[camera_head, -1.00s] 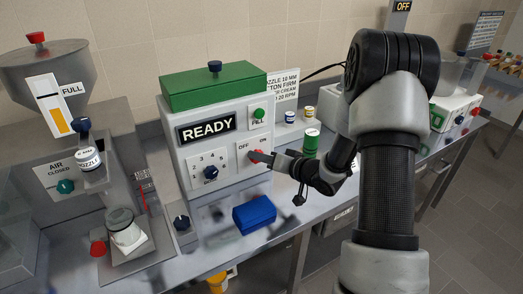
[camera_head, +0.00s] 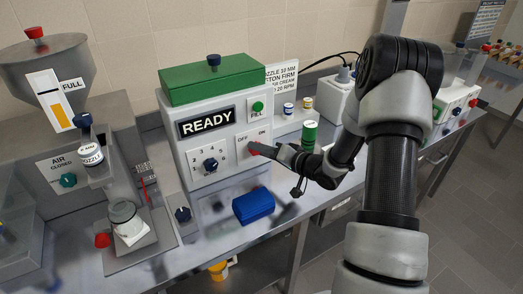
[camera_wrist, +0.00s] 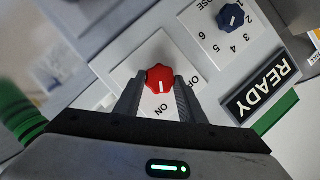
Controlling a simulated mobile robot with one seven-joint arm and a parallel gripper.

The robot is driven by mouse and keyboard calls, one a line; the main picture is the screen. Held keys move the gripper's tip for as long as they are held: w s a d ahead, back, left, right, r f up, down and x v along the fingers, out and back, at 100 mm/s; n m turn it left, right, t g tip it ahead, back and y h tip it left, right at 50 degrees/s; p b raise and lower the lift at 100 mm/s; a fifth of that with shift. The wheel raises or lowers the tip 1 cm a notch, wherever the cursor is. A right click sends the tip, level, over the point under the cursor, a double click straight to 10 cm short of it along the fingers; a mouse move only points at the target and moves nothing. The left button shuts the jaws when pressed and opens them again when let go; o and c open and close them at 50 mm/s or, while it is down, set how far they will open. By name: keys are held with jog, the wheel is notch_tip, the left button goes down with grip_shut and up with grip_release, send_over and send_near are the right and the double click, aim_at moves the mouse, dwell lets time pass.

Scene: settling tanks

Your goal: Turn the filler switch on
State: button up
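The filler (camera_head: 212,125) is a white box with a green top and a READY display (camera_head: 206,122). Its switch is a red knob (camera_wrist: 159,79) on a white plate marked OFF and ON. In the wrist view the knob's white mark points toward ON. My gripper (camera_wrist: 160,85) has one finger on each side of the knob, and the fingertips appear to touch it. In the head view my gripper (camera_head: 262,148) is at the switch and covers part of the knob.
A blue dial (camera_head: 210,165) and a green FILL button (camera_head: 257,107) are on the same panel. A blue box (camera_head: 253,207) lies in front on the bench. A green can (camera_head: 309,136) stands close to my gripper. A hopper station (camera_head: 50,65) is on the left.

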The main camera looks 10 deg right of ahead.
jog(key=o, duration=0.4)
jog(key=shift+c, duration=0.2)
jog(key=v, duration=1.7)
jog(key=shift+s+p, duration=0.2)
jog(key=shift+p, duration=0.2)
jog(key=shift+d, duration=0.15)
